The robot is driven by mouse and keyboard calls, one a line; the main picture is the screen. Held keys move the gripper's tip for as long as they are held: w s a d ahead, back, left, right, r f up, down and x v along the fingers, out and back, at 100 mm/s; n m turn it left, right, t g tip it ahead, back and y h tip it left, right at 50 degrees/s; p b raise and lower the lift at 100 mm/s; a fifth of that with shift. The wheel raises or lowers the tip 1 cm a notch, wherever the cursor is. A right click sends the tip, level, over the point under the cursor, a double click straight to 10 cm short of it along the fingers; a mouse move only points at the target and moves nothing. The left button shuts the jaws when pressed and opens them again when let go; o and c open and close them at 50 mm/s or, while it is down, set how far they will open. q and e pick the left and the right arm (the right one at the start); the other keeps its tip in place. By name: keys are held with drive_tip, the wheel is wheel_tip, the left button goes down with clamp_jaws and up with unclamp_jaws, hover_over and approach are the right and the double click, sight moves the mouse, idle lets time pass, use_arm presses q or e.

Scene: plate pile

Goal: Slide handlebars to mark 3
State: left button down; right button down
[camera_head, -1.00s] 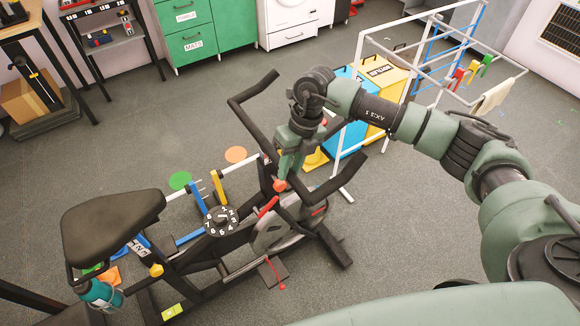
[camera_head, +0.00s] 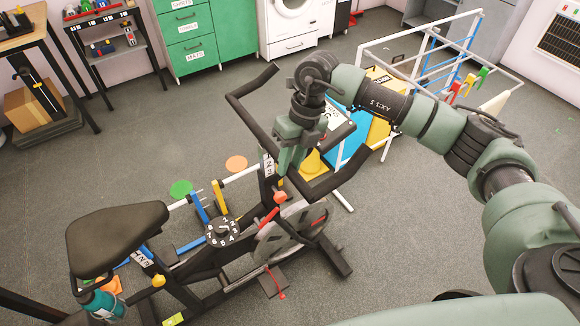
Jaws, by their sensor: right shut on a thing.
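The exercise bike stands on the grey floor. Its black handlebars (camera_head: 250,119) sit atop the front post, with one grip toward the back and one toward the right. A white label with dark marks (camera_head: 268,165) shows on the post; I cannot read which mark the bars are at. My right gripper (camera_head: 288,166) points down at the middle of the handlebars and is shut on them, partly hiding the clamp. An orange-red knob (camera_head: 280,197) is just below it on the post. My left gripper is not in view.
The bike's black saddle (camera_head: 118,238) is at left, with a numbered dial (camera_head: 223,231) between it and the post. A white drying rack (camera_head: 410,72) and a yellow bin (camera_head: 380,112) stand close behind my right arm.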

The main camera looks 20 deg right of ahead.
drive_tip(key=c, duration=1.2)
unclamp_jaws()
drive_tip(key=shift+f, duration=0.1)
drive_tip(key=b+v, duration=0.2)
drive_tip(key=v, duration=0.6)
